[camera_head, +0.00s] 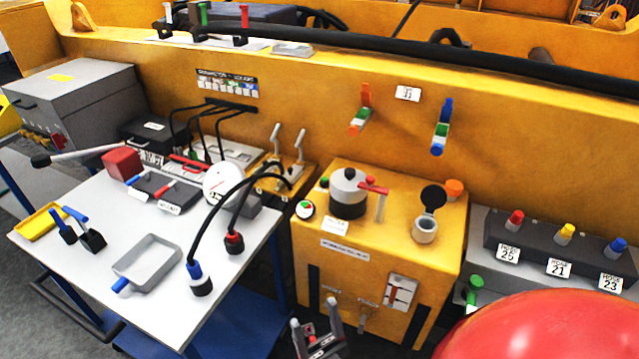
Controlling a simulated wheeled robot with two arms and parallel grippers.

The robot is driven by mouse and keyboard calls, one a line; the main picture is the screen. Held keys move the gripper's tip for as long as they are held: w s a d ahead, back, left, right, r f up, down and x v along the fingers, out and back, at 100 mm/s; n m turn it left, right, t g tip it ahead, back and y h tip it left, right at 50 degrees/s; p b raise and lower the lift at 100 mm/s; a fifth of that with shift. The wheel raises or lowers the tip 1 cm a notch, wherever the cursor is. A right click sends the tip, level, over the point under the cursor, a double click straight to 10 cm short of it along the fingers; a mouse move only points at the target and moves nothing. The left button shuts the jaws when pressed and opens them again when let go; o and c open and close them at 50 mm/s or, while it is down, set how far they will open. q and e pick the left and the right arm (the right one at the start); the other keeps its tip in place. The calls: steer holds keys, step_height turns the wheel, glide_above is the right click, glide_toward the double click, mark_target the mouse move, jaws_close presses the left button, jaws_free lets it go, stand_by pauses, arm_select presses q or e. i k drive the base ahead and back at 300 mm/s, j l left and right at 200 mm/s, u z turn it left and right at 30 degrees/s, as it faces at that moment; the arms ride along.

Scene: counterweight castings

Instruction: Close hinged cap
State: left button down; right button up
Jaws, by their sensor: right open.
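A black round hinged cap (433,197) stands open, tilted up at the back of a short grey-white cylindrical port (425,230). The port sits on the right part of the top of a yellow box (385,250), and its round top is uncovered. My right gripper (314,312) is at the bottom centre, open and empty. It is in front of the yellow box, below and to the left of the cap, well apart from it. My left gripper is not in view.
A grey pot with a red lever (348,193) stands left of the port, and an orange knob (454,189) is just behind it to the right. A white table (95,222) with trays and cables is at left. Colored hose connectors (563,234) line the right.

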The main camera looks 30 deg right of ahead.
mark_target(433, 197)
steer(key=z, duration=1.6)
